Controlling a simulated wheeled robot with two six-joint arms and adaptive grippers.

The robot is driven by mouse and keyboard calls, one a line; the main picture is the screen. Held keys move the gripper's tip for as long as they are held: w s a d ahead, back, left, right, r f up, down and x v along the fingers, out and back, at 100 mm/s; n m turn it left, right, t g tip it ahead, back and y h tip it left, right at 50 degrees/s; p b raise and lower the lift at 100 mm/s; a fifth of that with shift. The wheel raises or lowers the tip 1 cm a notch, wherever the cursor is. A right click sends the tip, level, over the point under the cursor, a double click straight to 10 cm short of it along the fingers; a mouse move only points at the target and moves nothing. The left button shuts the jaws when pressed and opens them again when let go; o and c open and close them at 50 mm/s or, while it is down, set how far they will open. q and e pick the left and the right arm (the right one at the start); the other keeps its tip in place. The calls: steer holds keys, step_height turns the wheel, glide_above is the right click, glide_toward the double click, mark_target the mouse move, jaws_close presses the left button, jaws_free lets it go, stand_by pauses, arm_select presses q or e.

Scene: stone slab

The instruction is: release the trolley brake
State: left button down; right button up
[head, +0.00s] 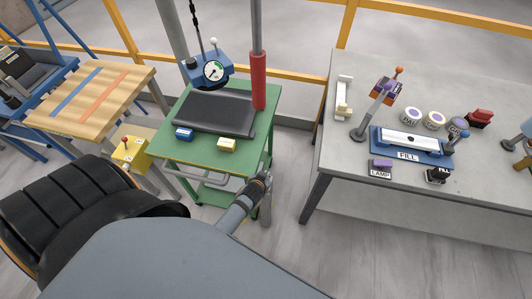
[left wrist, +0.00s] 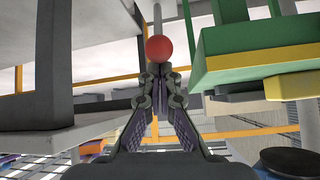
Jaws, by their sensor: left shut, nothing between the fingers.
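The green trolley (head: 170,150) stands left of the grey bench, with a grey handle bar (head: 215,181) at its near side. Part of its green frame shows in the left wrist view (left wrist: 265,52). There, a red ball knob (left wrist: 159,48) on a grey rod is straight ahead of my left fingertips. I cannot tell whether they touch it. My left gripper (head: 265,179) is low by the trolley's near right corner; it is shut and empty in the left wrist view (left wrist: 158,78). I cannot make out this knob in the head view. My right gripper is out of view.
The trolley carries a black slab (head: 215,113), a blue block (head: 184,134) and a pale yellow block (head: 227,145). A gauge hoist (head: 210,70) hangs above. The grey bench (head: 345,175) is close right. A yellow box (head: 130,153) stands left. Floor between trolley and bench is narrow.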

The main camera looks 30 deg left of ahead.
arm_select(q)
steer(key=shift+r+p, duration=0.75)
steer(key=shift+r, duration=0.05)
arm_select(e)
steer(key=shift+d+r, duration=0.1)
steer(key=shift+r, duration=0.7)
arm_select(q)
steer(key=r, duration=0.1)
steer(key=r+p, duration=0.2)
steer(key=r, duration=0.1)
steer(key=shift+d, duration=0.35)
steer(key=s+a+v, duration=0.1)
steer(key=v, duration=0.5)
steer(key=shift+d+f, duration=0.25)
steer(key=shift+d, duration=0.3)
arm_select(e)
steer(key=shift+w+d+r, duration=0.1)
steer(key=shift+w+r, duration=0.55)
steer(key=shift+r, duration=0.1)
